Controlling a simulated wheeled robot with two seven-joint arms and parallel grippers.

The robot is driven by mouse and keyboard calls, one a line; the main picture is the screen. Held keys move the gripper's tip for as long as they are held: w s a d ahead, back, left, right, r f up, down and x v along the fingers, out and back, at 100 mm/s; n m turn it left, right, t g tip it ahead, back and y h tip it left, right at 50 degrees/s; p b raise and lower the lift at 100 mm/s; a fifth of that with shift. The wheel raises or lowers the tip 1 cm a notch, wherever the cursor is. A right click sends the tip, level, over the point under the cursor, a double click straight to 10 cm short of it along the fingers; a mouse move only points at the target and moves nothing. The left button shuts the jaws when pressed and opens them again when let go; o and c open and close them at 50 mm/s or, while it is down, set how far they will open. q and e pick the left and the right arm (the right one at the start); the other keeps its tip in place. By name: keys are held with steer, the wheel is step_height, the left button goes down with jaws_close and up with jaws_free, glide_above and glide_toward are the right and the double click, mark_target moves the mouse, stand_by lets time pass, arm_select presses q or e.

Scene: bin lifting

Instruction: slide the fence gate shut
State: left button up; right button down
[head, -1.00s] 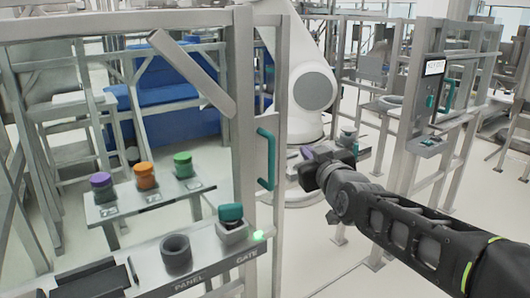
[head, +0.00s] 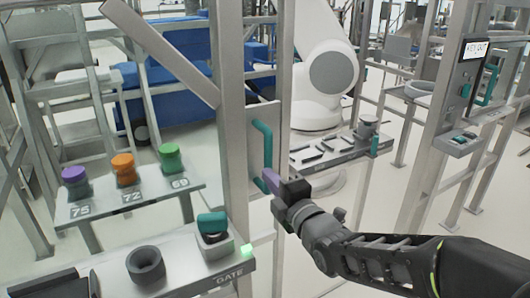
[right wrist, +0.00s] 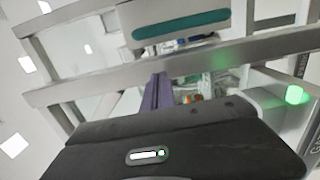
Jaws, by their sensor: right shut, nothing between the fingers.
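The gate shows in the head view as a grey metal leaf (head: 252,150) beside a thick post (head: 229,90), with a teal upright handle (head: 265,143) on it. My right gripper (head: 273,181) has its purple fingers shut and empty. Its tips are at the lower end of the handle; I cannot tell whether they touch it. The right wrist view shows the purple fingers (right wrist: 156,92) pointing ahead, below a teal bar (right wrist: 180,24) on a pale part that is likely the handle. My left gripper is in neither view.
A shelf labelled GATE (head: 180,267) at the front left holds a dark ring, a teal-topped piece and a green light (head: 247,250). Purple, orange and green jars stand on a stand (head: 135,200). A white robot arm (head: 325,75) stands behind. A panel (head: 462,90) is at right.

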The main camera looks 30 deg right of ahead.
mark_target(265, 153)
steer(key=w+p, duration=0.1)
steer(key=w, duration=0.2)
steer(key=w+p, duration=0.1)
steer(key=w, duration=0.3)
steer(key=w+p, duration=0.1)
steer(key=w, duration=0.2)
steer(key=shift+w+d+r, duration=0.1)
steer(key=shift+w+d, duration=0.05)
steer(key=shift+d, duration=0.1)
steer(key=d, duration=0.1)
steer(key=d+p, duration=0.1)
steer(key=d, duration=0.2)
steer(key=shift+w+p, duration=0.25)
steer(key=shift+p, duration=0.15)
